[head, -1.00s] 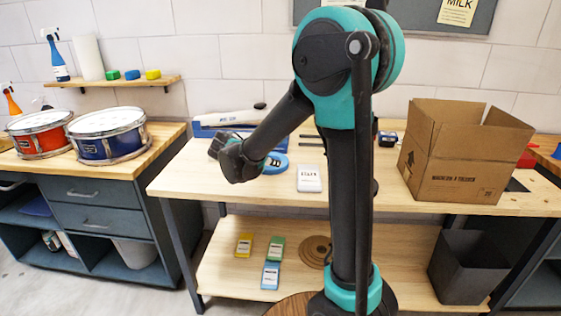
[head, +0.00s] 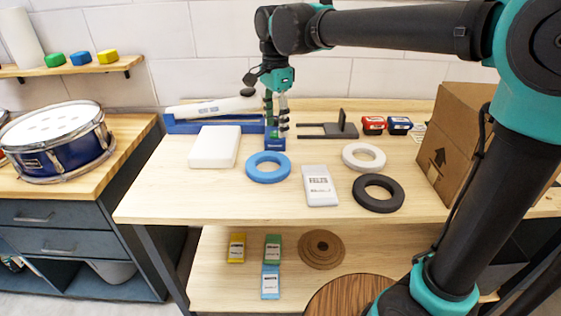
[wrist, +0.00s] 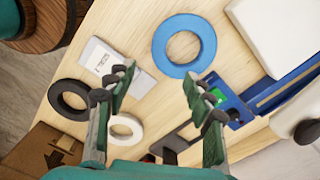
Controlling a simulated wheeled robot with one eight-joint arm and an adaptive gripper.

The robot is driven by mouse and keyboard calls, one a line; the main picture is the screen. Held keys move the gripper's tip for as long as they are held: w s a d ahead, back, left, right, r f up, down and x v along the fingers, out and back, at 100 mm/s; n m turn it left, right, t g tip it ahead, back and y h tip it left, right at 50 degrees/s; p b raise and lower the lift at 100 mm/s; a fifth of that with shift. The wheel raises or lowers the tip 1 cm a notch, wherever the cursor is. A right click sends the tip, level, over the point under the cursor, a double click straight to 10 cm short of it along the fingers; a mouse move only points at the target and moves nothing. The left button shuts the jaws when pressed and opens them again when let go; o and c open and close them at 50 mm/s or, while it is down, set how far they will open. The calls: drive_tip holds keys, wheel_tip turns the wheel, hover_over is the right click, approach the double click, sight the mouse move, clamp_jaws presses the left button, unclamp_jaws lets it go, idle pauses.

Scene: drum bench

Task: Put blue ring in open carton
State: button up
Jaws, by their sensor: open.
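The blue ring (head: 250,173) lies flat on the bench, between a white block and a white labelled box. In the wrist view the blue ring (wrist: 160,48) is at the top centre, just beyond my fingertips. My gripper (head: 277,128) is open and points down above the bench, behind the ring in the head view. In the wrist view its spread fingers (wrist: 160,75) have nothing between them. The cardboard carton (head: 455,125) stands at the right of the bench, partly behind my arm, so its opening is hidden. Its side (wrist: 35,145) shows at the wrist view's lower left.
A white ring (head: 350,159) and a black ring (head: 358,194) lie right of the white labelled box (head: 320,187). The white block (head: 214,146) and a long blue-and-white tool (head: 185,123) are at left. A dark forked stand (head: 340,128) and red and blue small boxes are behind.

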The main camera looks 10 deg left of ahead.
hover_over(276, 173)
drive_tip(key=f, duration=1)
drive_tip(key=shift+w+f, duration=0.2)
drive_tip(key=shift+f, duration=0.15)
drive_tip(key=shift+s+a+f, duration=0.1)
drive_tip(key=shift+s+f, duration=0.05)
drive_tip(key=shift+f, duration=2.8)
drive_tip(key=c, duration=0.9)
drive_tip(key=shift+r, duration=0.1)
wheel_tip(276, 173, up, 20)
